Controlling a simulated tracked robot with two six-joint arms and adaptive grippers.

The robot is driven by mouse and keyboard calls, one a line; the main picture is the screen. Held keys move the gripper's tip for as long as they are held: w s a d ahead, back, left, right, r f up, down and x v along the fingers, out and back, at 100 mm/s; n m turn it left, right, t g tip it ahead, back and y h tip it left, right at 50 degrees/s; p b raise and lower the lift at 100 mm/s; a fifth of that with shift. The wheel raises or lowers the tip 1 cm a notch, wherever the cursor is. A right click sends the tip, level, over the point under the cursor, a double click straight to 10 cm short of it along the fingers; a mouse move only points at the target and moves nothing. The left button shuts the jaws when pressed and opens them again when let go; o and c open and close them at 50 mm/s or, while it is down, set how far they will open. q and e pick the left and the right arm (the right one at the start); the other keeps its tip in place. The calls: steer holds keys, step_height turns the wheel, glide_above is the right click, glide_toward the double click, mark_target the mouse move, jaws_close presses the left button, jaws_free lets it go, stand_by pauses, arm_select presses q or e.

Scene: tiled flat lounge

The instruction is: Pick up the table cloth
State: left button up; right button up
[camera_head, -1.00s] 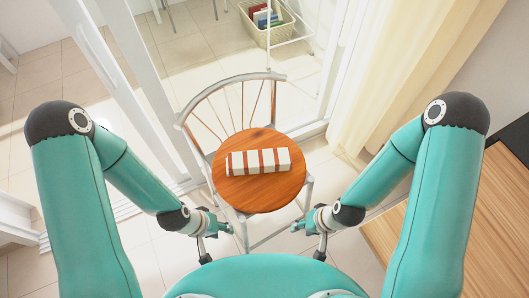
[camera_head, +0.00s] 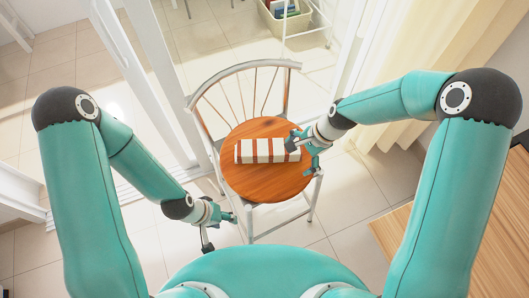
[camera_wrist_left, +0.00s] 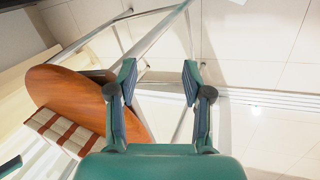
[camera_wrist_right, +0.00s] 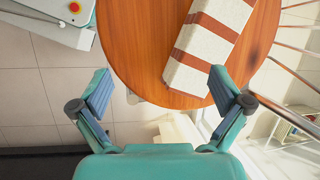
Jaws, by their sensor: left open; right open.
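The table cloth (camera_head: 262,151) is a folded block with white and reddish-brown stripes. It lies on the round wooden seat (camera_head: 262,187) of a chair. My right gripper (camera_head: 303,150) is open at the cloth's right end, above the seat, and in the head view it overlaps that end. In the right wrist view the cloth (camera_wrist_right: 208,50) lies beyond the open fingers (camera_wrist_right: 160,95), nearer the right one. Contact cannot be told. My left gripper (camera_head: 221,230) is open and empty, low and left of the chair. The cloth also shows in the left wrist view (camera_wrist_left: 62,133).
The chair's curved, spindled back (camera_head: 240,72) rises behind the seat. A wooden surface (camera_head: 405,228) is at the right, and a pale curtain (camera_head: 415,55) hangs behind it. Tiled floor is clear in front of the chair.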

steer(key=w+a+r+m, duration=0.3)
steer(key=w+r+m, duration=0.2)
steer(key=r, duration=0.5)
glide_toward(268, 148)
steer(key=x, duration=0.5)
steer(key=shift+s+a+r+b, duration=0.1)
steer(key=shift+s+a+b, duration=0.1)
steer(key=shift+b, duration=0.1)
steer(key=x, duration=0.4)
steer(key=shift+w+d+f+p, duration=0.2)
steer(key=shift+w+d+p, duration=0.05)
steer(key=shift+w+p, duration=0.05)
steer(key=shift+a+f, duration=0.25)
steer(key=shift+f, duration=0.35)
steer(key=c, duration=1.5)
steer(key=shift+r, duration=0.1)
